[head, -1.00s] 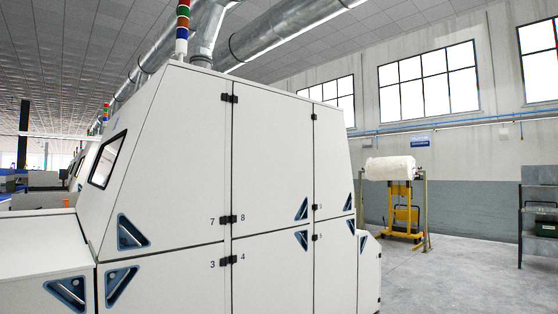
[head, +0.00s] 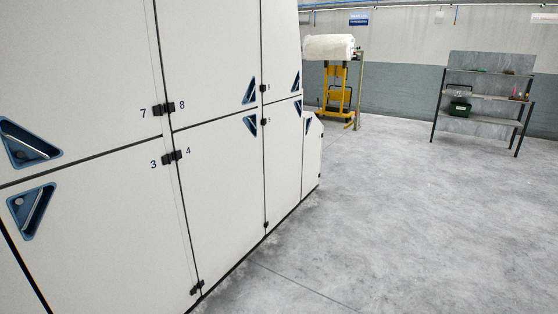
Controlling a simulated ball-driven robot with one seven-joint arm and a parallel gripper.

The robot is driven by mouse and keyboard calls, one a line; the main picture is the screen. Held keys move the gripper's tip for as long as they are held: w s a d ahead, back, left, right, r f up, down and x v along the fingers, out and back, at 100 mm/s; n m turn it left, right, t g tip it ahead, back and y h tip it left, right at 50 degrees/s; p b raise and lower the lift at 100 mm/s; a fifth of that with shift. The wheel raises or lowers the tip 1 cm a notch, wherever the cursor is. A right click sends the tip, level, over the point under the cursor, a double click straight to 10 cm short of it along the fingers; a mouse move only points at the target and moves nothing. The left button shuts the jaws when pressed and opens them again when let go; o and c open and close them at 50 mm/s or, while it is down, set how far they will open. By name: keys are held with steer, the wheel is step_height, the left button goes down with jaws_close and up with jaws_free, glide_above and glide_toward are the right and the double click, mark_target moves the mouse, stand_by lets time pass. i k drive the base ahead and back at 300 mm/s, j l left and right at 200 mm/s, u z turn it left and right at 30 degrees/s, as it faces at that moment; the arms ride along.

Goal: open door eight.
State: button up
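Door eight (head: 212,62) is the upper white panel right of the number 8 in the head view. It looks shut, flush with the panels around it. Its dark hinges (head: 169,107) sit at its lower left corner. Its blue triangular recessed handle (head: 249,91) is at its lower right corner. The top of the door is cut off by the picture's edge. Door four (head: 215,180) lies directly below, with a similar blue handle (head: 250,125) at its upper right. My gripper is not in view.
Door seven (head: 75,60) and door three (head: 100,230) fill the left. Open concrete floor (head: 400,210) lies right of the machine. A yellow lift (head: 336,95) holding a white roll (head: 328,47) stands beyond it. A shelf rack (head: 484,98) stands at the back right.

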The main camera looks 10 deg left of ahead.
mark_target(208, 53)
steer(key=i+j+u, duration=0.3)
steer(key=i, duration=0.65)
steer(key=i+u, duration=0.3)
steer(key=i, duration=0.65)
